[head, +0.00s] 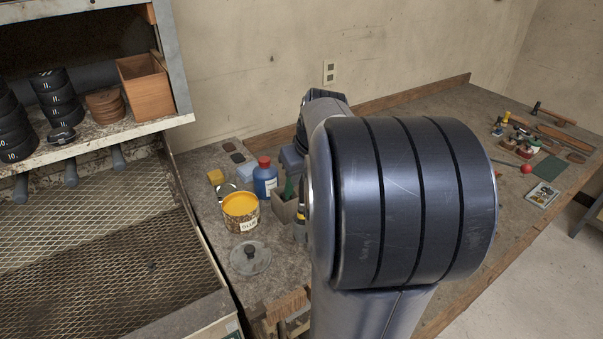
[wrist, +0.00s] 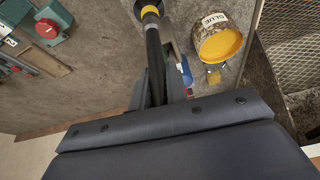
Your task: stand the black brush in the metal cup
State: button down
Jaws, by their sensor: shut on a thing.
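In the wrist view the black brush (wrist: 153,42) is a dark rod with a yellow band near its far end, at the top edge of the picture. My gripper (wrist: 158,84) is shut on it. In the head view my arm hides the gripper and most of the brush; a yellow and black piece (head: 301,212) with grey below shows at the arm's left edge. I cannot make out the metal cup for certain in either view. What lies beyond the brush's far end is cut off by the picture edge.
An open glue tin (head: 240,212), a blue bottle with a red cap (head: 265,178) and a small box (head: 285,206) stand close to the brush. A lid (head: 250,258) lies in front.

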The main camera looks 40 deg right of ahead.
aim_at(302, 190)
jog(key=shift+f+b, duration=1.6)
jog(key=shift+f, duration=0.7)
jog(key=c, duration=1.3)
grip_release()
jog(key=shift+r, duration=0.15)
jog(key=v, duration=1)
jog(key=shift+s+r, duration=0.25)
jog(key=shift+f, duration=0.1)
